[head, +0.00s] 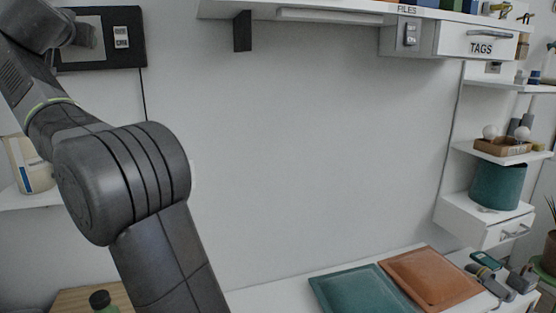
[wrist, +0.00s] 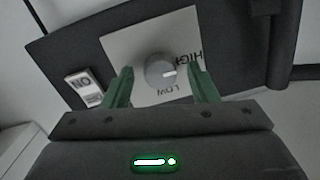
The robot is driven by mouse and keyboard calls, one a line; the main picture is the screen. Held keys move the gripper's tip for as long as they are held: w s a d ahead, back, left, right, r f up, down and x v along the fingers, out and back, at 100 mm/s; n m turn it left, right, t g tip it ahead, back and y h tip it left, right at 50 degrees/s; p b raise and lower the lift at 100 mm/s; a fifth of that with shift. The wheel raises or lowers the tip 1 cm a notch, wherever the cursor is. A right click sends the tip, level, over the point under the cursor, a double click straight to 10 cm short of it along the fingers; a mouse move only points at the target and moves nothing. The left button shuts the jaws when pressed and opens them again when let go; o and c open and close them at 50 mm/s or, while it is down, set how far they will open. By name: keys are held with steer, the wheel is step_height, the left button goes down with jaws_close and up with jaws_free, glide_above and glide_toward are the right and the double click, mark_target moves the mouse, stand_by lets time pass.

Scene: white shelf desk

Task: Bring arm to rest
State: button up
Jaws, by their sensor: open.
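My gripper (wrist: 161,75) shows in the wrist view with its two green fingers apart and nothing held between them. The fingers point at a dark panel (wrist: 235,30) with a light square plate (wrist: 125,50) and a round grey knob (wrist: 160,69). The knob appears between the fingertips, with free space on both sides; whether the fingers are around it or short of it I cannot tell. HIGH and LOW are printed beside it. In the head view my arm (head: 125,180) rises from the bottom and bends toward the black wall panel (head: 128,50) at upper left; my fingers cannot be made out there.
A white switch (wrist: 84,86) marked ON sits left of the knob. In the head view, a teal mat (head: 365,292) and an orange mat (head: 430,278) lie on the desk. A shelf with a TAGS drawer (head: 470,40) hangs above. The wall's middle is clear.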

steer(key=shift+s, duration=0.1)
steer(key=f+b+v, duration=0.1)
steer(key=b+v, duration=0.2)
steer(key=v, duration=1.1)
steer(key=w+a+n+h+p, duration=0.2)
steer(key=w+a+n+p, duration=0.3)
steer(key=w+n+p, duration=0.8)
steer(key=n+p, duration=0.4)
steer(key=n, duration=0.1)
steer(key=shift+r+t, duration=0.15)
steer(key=shift+t, duration=0.15)
